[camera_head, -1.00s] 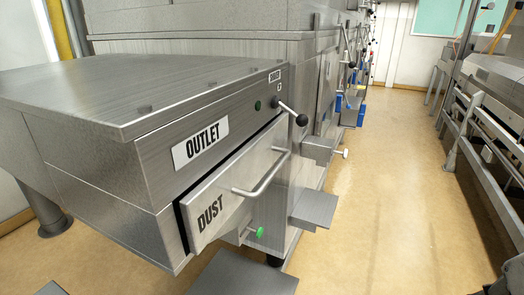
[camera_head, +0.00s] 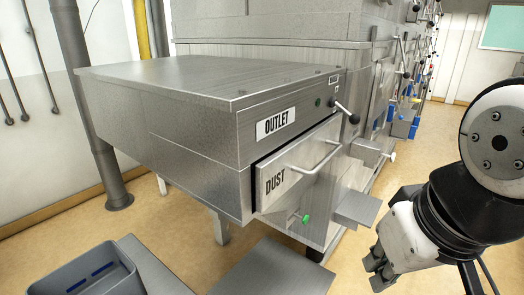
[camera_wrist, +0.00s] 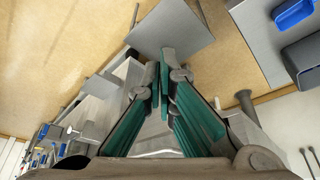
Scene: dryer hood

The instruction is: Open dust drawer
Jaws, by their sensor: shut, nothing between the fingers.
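The dust drawer (camera_head: 290,176) is a metal front marked "DUST" below the "OUTLET" panel (camera_head: 275,123) of the steel machine. It has a curved bar handle (camera_head: 316,160) along its upper part, and a dark gap shows at its left edge. My gripper (camera_head: 373,284) is at the lower right of the head view, to the right of the drawer and apart from it. In the wrist view, the gripper (camera_wrist: 163,75) has its green-padded fingers together at the tips, with nothing between them. I cannot make out the drawer handle clearly in the wrist view.
A grey bin (camera_head: 83,270) stands at the lower left. A flat grey plate (camera_head: 275,268) lies low in front of the machine, and a small metal step (camera_head: 357,208) juts out beside the drawer. A black-knobbed lever (camera_head: 347,112) projects above the handle. Open floor lies to the right.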

